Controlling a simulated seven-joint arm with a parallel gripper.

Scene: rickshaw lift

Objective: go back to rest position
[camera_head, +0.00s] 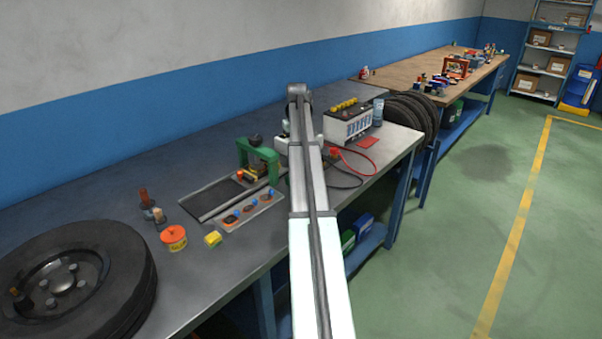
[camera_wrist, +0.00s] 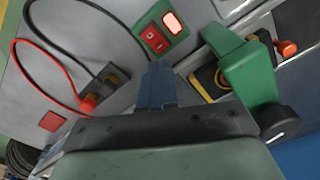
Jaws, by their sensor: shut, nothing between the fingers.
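My gripper shows in the wrist view (camera_wrist: 158,82), shut and empty, its blue-grey fingertips together above the grey bench. In the head view my arm reaches across the bench, and it hides the gripper. In the wrist view, just beyond the fingertips, is a green panel with a red switch (camera_wrist: 155,38) and a lit red lamp (camera_wrist: 172,23). The green press-like frame (camera_wrist: 250,72) stands right of the fingers, and it also shows left of my arm in the head view (camera_head: 258,153).
A tyre (camera_head: 75,280) lies on the bench at front left. An orange tin (camera_head: 173,238) and yellow block (camera_head: 213,239) stand near the front edge. The green floor (camera_head: 430,270) at right is clear.

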